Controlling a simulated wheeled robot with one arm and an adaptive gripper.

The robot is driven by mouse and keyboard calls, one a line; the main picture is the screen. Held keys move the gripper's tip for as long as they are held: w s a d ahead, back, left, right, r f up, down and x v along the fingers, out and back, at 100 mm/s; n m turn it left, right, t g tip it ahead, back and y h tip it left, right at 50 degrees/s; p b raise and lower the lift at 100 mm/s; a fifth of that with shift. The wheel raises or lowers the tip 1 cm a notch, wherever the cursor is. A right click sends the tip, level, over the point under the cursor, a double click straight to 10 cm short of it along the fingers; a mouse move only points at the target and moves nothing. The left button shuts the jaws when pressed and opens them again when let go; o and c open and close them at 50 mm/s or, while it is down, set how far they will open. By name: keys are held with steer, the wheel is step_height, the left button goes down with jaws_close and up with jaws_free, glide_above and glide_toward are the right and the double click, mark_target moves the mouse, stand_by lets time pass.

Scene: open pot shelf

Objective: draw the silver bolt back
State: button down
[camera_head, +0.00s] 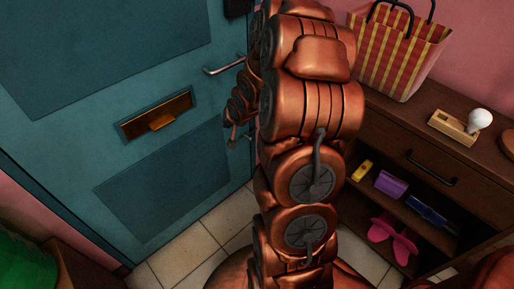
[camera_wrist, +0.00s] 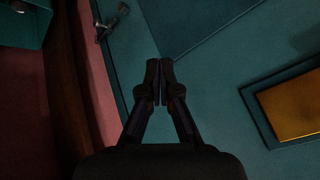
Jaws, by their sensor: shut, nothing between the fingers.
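My gripper (camera_wrist: 158,80) is shut and empty, its two dark fingertips together in front of the teal door. In the head view, my gripper (camera_head: 230,122) is small and partly hidden by my arm, near the door's right edge. A small silver-grey metal piece, which looks like the bolt (camera_head: 240,139), shows just below it. In the wrist view, a dark metal fitting, likely the same bolt (camera_wrist: 110,22), sits by the door's edge, up and left of the fingertips and apart from them. How far the bolt is drawn is too small and dark to tell.
A lever handle (camera_head: 223,68) juts from the teal door (camera_head: 110,60) above the gripper. A brass mail slot (camera_head: 157,115) is left of it. A dark wooden shelf unit (camera_head: 400,130) with a striped bag (camera_head: 395,50) stands at right. Tiled floor (camera_head: 185,255) lies below.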

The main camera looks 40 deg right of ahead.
steer(key=w+d+f+m+t+b, duration=0.2)
steer(key=w+d+f+m+b, duration=0.15)
steer(key=d+f, duration=0.45)
steer(key=m+t+h+b, duration=0.2)
steer(key=m+t+b, duration=0.35)
steer(key=b, duration=0.45)
glide_toward(253, 132)
steer(key=a+r, duration=0.1)
steer(key=a, duration=0.3)
steer(key=s+d+f+m+t+h+b, duration=0.2)
steer(key=s+d+f+m+h+b, duration=0.1)
steer(key=s+d+m, duration=0.1)
steer(key=shift+s+d+f, duration=0.2)
steer(key=shift+s+d, duration=0.05)
steer(key=shift+s, duration=0.3)
steer(key=shift+w, duration=0.15)
steer(key=shift+w+a+b, duration=0.15)
steer(key=shift+w+b, duration=1.1)
steer(key=shift+w, duration=1.05)
steer(key=shift+w+a+b, duration=0.15)
steer(key=shift+w+b, duration=1.05)
steer(key=shift+w, duration=1.1)
